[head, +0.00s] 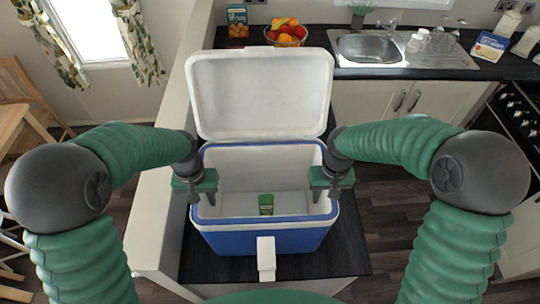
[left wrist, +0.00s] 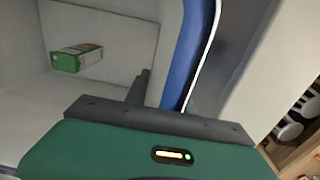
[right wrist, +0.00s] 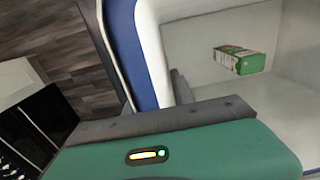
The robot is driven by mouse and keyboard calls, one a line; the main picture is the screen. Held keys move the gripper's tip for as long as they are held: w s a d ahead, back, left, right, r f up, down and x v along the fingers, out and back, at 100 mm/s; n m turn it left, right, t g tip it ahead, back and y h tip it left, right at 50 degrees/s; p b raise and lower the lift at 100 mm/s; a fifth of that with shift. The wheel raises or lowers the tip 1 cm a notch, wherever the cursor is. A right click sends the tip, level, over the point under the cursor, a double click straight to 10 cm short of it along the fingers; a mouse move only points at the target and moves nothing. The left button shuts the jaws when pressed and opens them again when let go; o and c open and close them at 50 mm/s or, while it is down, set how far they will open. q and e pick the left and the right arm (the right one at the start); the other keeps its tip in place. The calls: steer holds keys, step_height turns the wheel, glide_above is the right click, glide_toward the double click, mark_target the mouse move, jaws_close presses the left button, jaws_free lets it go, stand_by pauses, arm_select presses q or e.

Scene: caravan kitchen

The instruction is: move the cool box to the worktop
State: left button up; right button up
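The cool box (head: 262,239) is blue with a white inside, and its white lid (head: 260,90) stands open at the back. It is upright on a dark surface in front of me. A small green and white carton (head: 266,204) lies inside; it also shows in the left wrist view (left wrist: 77,58) and the right wrist view (right wrist: 240,60). My left gripper (head: 202,197) straddles the box's left wall, its fingers close against it. My right gripper (head: 325,192) straddles the right wall likewise. Both look shut on the walls; the outer fingers are partly hidden.
The dark worktop (head: 460,68) runs along the back with a sink (head: 370,47), a fruit bowl (head: 286,36), a box (head: 237,21) and several items at the right. A hob (head: 515,110) is at far right. Dark floor (head: 390,210) is open right of the box.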

arm_select(q)
steer(key=shift+o, duration=1.3)
steer(key=shift+s+r, duration=0.1)
steer(key=shift+r, duration=0.05)
arm_select(e)
steer(key=shift+o, duration=1.3)
steer(key=shift+s+r, duration=0.1)
steer(key=shift+r, duration=0.05)
arm_select(q)
steer(key=shift+s, duration=0.2)
arm_select(e)
steer(key=shift+s, duration=0.2)
arm_select(q)
steer(key=shift+w+r, duration=0.1)
steer(key=shift+w, duration=0.05)
arm_select(e)
steer(key=shift+w, duration=0.1)
arm_select(q)
steer(key=r, duration=1.1)
steer(key=shift+s+a+r, duration=0.15)
steer(key=shift+s+r, duration=0.05)
steer(key=shift+r, duration=0.25)
arm_select(e)
steer(key=shift+r, duration=0.2)
step_height(320, 180, up, 12)
steer(key=shift+d+f, duration=0.1)
steer(key=shift+f, duration=0.15)
steer(key=shift+r, duration=0.1)
arm_select(q)
steer(key=shift+w, duration=0.2)
